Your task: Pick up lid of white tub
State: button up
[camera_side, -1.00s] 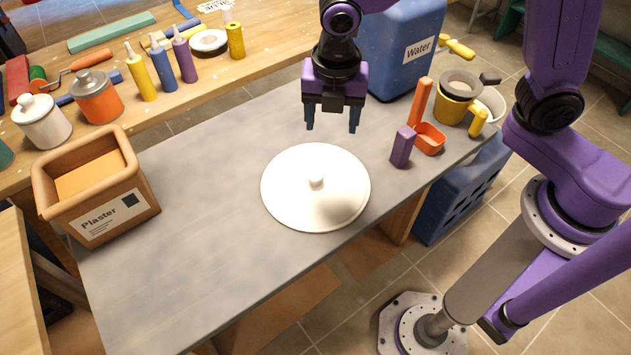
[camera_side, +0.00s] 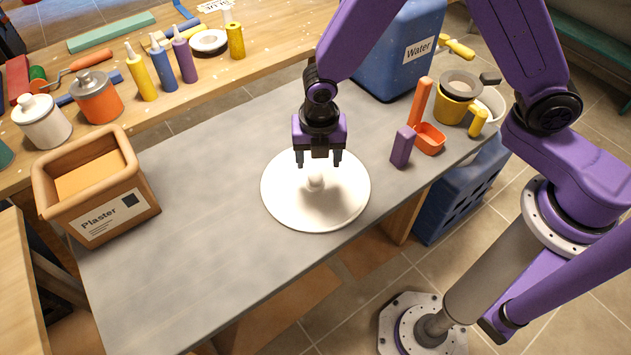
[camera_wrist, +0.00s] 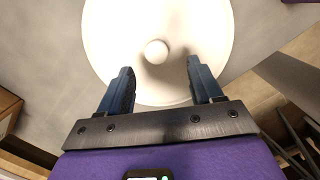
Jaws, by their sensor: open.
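A large round white lid (camera_side: 290,205) with a small round knob (camera_side: 316,183) at its centre is on the grey table. I cannot see any tub wall under it. My gripper (camera_side: 319,164) is open and empty, pointing down just above the knob. In the wrist view the lid (camera_wrist: 110,30) fills the top middle. The knob (camera_wrist: 156,52) lies roughly between the two blue fingers of my gripper (camera_wrist: 160,67), a little beyond their tips. The fingers appear apart from the knob.
A smaller white lidded jar (camera_side: 42,125) stands on the wooden bench at left. A plaster box (camera_side: 128,205) is on the left of the grey table (camera_side: 215,215).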

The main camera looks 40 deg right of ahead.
aim_at(316, 175)
jog(key=shift+w+f, duration=0.25)
jog(key=shift+f, duration=1.25)
jog(key=shift+w+f, duration=0.2)
jog(key=shift+f, duration=1.25)
jog(key=c, duration=1.2)
